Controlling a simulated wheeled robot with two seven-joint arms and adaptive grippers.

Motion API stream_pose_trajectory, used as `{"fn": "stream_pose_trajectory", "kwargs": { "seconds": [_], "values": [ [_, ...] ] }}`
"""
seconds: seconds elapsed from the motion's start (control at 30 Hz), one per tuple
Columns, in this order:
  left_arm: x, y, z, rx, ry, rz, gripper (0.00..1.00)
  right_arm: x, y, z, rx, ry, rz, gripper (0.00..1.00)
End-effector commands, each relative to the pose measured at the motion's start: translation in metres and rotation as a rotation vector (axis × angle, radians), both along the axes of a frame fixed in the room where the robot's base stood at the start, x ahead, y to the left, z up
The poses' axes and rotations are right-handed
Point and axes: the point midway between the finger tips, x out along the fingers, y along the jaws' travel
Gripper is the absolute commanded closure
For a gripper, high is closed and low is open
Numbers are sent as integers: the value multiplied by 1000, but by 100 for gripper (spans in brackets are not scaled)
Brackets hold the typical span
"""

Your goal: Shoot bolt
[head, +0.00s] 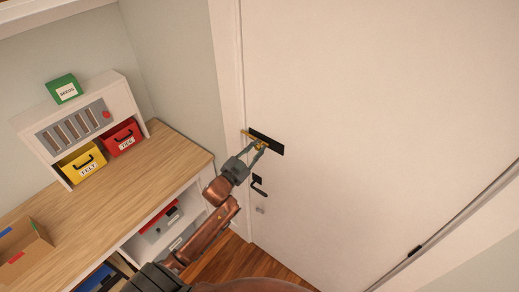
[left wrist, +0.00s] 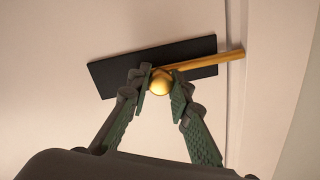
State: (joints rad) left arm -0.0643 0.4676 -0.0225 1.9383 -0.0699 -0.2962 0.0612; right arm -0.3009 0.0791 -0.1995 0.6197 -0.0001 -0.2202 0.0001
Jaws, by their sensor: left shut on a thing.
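The bolt is a brass rod (left wrist: 212,61) with a round brass knob (left wrist: 160,82), on a black plate (head: 274,147) fixed to the white door (head: 370,120). In the head view the rod (head: 249,134) reaches left from the plate to the door frame. In the left wrist view it sticks out past the plate's right end, across the door edge line. My left gripper (head: 261,147) is at the knob. In the left wrist view its green-padded fingers (left wrist: 163,88) are on either side of the knob, shut on it. My right gripper is not in view.
A black lever handle (head: 259,187) sits on the door below the bolt. A wooden desk (head: 165,165) stands to the left with yellow (head: 82,164) and red (head: 122,138) bins, a green box (head: 64,89) and an open cardboard box (head: 22,248). Wood floor shows below.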

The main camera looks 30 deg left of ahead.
Motion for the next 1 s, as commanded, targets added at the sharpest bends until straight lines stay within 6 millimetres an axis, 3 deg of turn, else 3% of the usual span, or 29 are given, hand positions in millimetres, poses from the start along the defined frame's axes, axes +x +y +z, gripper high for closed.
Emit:
{"fn": "stream_pose_trajectory", "kwargs": {
  "seconds": [0.3,0.63,0.77,1.0],
  "values": [
    [0,2,1,2,-1,4,63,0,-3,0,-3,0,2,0],
    [-5,2,0,1,0,3,63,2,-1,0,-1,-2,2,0],
    [-22,2,0,1,1,4,63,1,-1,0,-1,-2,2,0],
    [-73,3,0,2,2,4,63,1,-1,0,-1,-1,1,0]
  ]
}}
